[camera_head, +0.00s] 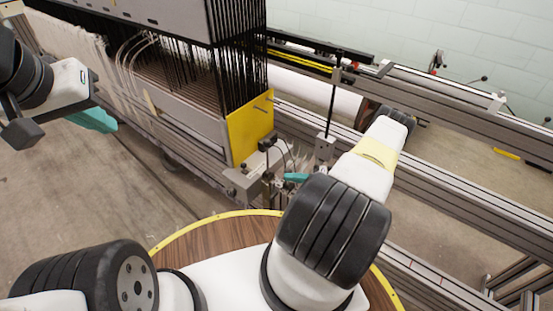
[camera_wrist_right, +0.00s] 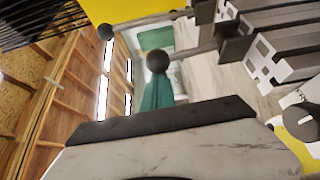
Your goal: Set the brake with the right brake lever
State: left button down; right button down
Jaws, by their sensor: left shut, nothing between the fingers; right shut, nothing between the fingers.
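A thin black upright lever (camera_head: 333,105) rises from a grey block (camera_head: 325,148) on the loom's side; I cannot tell for sure that it is the right brake lever. In the right wrist view a rod with a black ball knob (camera_wrist_right: 158,60) overlaps my right gripper's teal fingers (camera_wrist_right: 158,92); whether they touch is unclear. A second black knob (camera_wrist_right: 105,32) is to its left. My right gripper (camera_head: 296,178) is shut and empty, low beside the grey block and mostly hidden by my arm. My left gripper (camera_head: 97,120) is shut and empty at the far left.
The yellow end plate (camera_head: 250,130) of the harness frame stands left of the grey block. Metal rails (camera_head: 450,170) run along the right. Small brackets and cables (camera_head: 265,165) crowd the area around my right gripper. Bare floor (camera_head: 70,190) lies at left.

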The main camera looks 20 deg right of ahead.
jog(key=shift+w+d+r, duration=0.1)
jog(key=shift+w+d, duration=0.25)
jog(key=shift+d, duration=0.1)
jog(key=shift+w+d+r, duration=0.1)
jog(key=shift+d, duration=0.1)
jog(key=s+a, duration=0.3)
jog(key=v, duration=0.9)
jog(key=shift+s+d+f, duration=0.25)
jog(key=shift+s+f, duration=0.05)
jog(key=shift+s, duration=0.05)
